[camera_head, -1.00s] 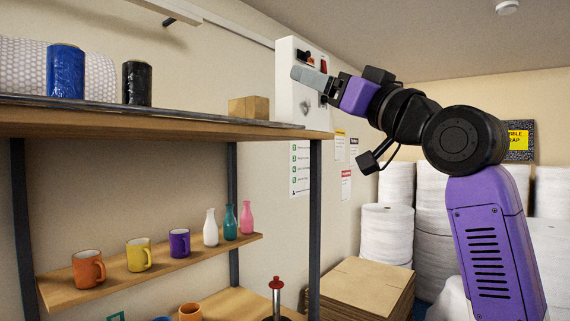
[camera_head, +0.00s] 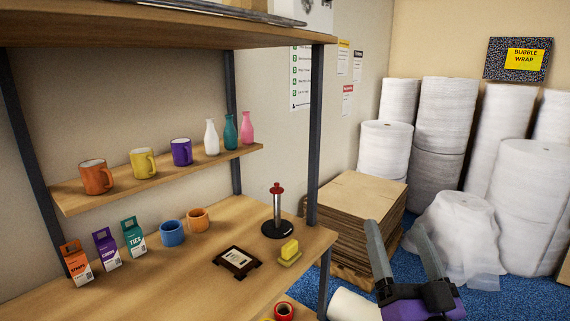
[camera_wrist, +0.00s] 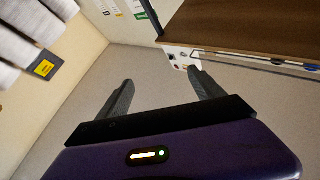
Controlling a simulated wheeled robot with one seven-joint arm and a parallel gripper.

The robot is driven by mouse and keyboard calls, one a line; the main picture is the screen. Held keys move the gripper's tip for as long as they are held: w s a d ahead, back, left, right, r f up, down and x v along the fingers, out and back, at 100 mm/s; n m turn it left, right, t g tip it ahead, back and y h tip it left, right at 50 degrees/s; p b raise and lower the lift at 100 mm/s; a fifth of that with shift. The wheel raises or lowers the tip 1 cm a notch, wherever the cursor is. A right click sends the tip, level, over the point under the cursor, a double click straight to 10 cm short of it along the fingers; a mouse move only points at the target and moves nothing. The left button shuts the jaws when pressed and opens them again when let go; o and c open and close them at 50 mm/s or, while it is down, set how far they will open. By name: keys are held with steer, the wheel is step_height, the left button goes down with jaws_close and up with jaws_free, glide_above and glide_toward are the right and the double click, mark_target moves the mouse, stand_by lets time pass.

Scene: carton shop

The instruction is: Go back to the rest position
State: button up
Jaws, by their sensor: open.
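My gripper (camera_head: 402,252) is at the lower right of the head view, with its two grey fingers apart and pointing up. Nothing is between the fingers. It is in front of the stack of flat cardboard and the bubble wrap rolls, clear of the bench. In the wrist view my gripper (camera_wrist: 160,86) is open and empty, with bare ceiling or wall surface between and beyond the fingers.
A wooden bench (camera_head: 150,265) at left holds small boxes, cups and a red-topped stand (camera_head: 278,215). A narrow shelf (camera_head: 170,172) above carries mugs and bottles. A cardboard stack (camera_head: 350,215) and bubble wrap rolls (camera_head: 447,115) stand at right. Blue floor (camera_head: 525,300) shows at lower right.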

steer(key=s+f+g, duration=0.3)
steer(key=s+f, duration=0.6)
steer(key=s, duration=0.4)
steer(key=s+d+f+n+g+h+b, duration=0.1)
steer(key=s+f+g, duration=0.1)
steer(key=s+f, duration=0.6)
steer(key=s+f+n+g+b, duration=0.1)
steer(key=s+f+g, duration=0.2)
steer(key=s+f, duration=0.6)
steer(key=s, duration=0.9)
steer(key=shift+s+d+f+g+h, duration=0.3)
steer(key=shift+f, duration=0.05)
